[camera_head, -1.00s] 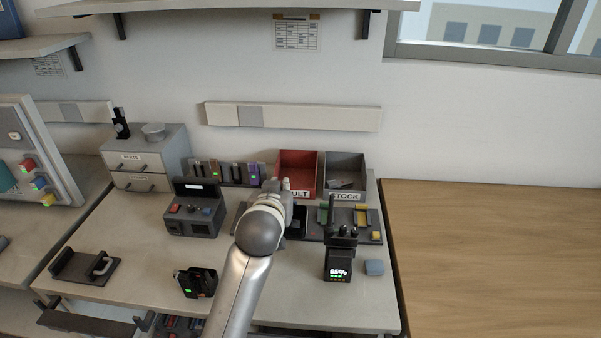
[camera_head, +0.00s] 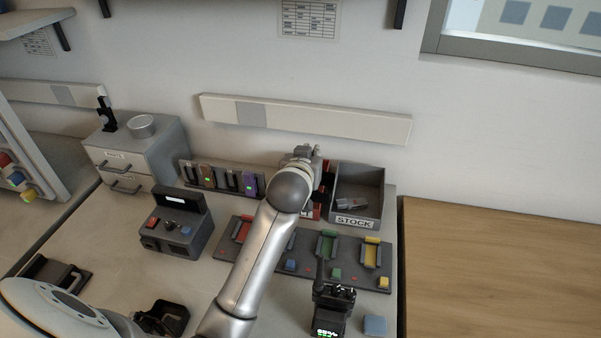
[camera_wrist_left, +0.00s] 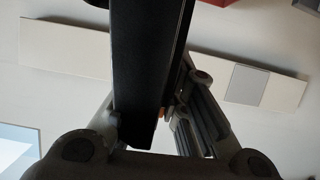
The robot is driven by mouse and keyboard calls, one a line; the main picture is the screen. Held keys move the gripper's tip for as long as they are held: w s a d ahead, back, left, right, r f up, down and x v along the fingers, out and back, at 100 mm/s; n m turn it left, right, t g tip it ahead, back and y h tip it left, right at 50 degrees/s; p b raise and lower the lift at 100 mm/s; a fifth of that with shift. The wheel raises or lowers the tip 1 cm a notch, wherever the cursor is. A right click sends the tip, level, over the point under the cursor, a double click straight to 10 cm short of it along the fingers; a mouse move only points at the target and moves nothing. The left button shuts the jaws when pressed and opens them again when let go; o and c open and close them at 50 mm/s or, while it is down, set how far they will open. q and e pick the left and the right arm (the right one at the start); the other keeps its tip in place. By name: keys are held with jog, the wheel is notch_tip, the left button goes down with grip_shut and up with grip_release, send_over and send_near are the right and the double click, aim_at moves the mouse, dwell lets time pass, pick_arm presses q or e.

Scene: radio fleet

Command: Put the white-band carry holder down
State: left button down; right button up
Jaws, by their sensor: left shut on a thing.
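My left gripper (camera_head: 310,156) is in front of the red bin, near the back of the bench. In the left wrist view its fingers are shut on a long black thing (camera_wrist_left: 148,60), which appears to be the carry holder. No white band shows on it from here. In the head view only a dark bit of it (camera_head: 322,184) shows beside the wrist, over the red bin (camera_head: 331,206); my arm hides the rest. I cannot tell whether it touches anything below. My right gripper is not in view.
A grey STOCK bin (camera_head: 354,219) stands right of the red bin. A tray with coloured slots (camera_head: 352,277) lies in front. A radio (camera_head: 331,308) and blue block (camera_head: 374,325) stand nearer. A black holder (camera_head: 165,317) lies at the front. A grey box (camera_head: 178,228) stands left.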

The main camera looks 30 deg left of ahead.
pick_arm(q)
jog(key=w+a+f, duration=0.2)
jog(key=f, duration=0.1)
jog(key=w+a+f+p, duration=0.1)
jog(key=w+a+f, duration=0.2)
jog(key=f, duration=0.1)
jog(key=w+a+f, duration=0.2)
jog(key=a+f, duration=0.1)
jog(key=f, duration=0.1)
jog(key=shift+w+a+f+p, duration=0.15)
jog(key=shift+w+a+p, duration=0.1)
jog(key=shift+p, duration=0.05)
jog(key=shift+f, duration=0.25)
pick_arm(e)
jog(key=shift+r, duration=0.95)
pick_arm(q)
jog(key=shift+f, duration=0.2)
jog(key=c, duration=1.7)
grip_release()
jog(key=shift+c, duration=0.2)
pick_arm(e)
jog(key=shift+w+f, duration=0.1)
